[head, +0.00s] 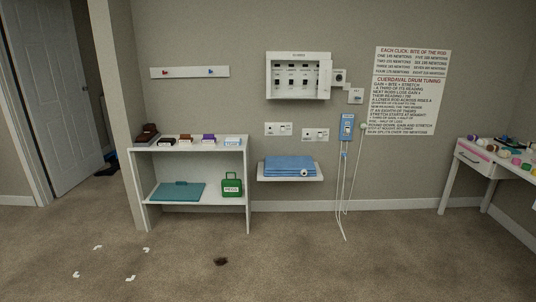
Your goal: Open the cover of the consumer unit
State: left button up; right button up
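The consumer unit (299,56) is a white box on the back wall, just above the middle of the view. Its front shows rows of dark switches with small labels below a strip of lettering at the top. A narrow white panel (325,79) stands at its right side and looks like the cover swung out, though it is too small to be sure. Neither of my grippers is in view.
A white shelf unit (190,148) stands below left, holding small boxes and a green box (232,185). A wall shelf (290,178) bears blue folded cloth. Cords hang at its right. A white table (470,155) stands far right. Paper scraps and a dark stain (221,262) mark otherwise open carpet.

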aim_at(326, 65)
jog(key=i, duration=2.2)
